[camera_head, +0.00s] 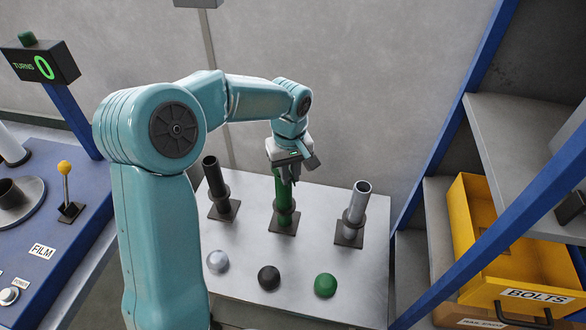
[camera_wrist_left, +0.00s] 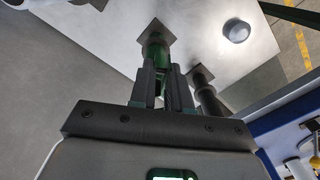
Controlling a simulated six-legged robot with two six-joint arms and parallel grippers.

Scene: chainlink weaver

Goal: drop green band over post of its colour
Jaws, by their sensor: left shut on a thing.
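The green post (camera_head: 281,190) stands upright on a dark square base in the middle of the white table. My left gripper (camera_head: 287,168) is over its top, with its fingers pointing down. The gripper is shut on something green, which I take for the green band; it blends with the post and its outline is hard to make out. Whether the band is around the post top or just above it, I cannot tell. In the left wrist view, the fingers (camera_wrist_left: 163,90) hide part of the green post (camera_wrist_left: 154,46). My right gripper is not in view.
A black post (camera_head: 215,178) stands to the left and a grey post (camera_head: 357,205) to the right. Grey (camera_head: 217,262), black (camera_head: 269,277) and green (camera_head: 325,285) domes sit in front. A yellow bolts bin (camera_head: 475,230) is on the right rack. The table's front right is clear.

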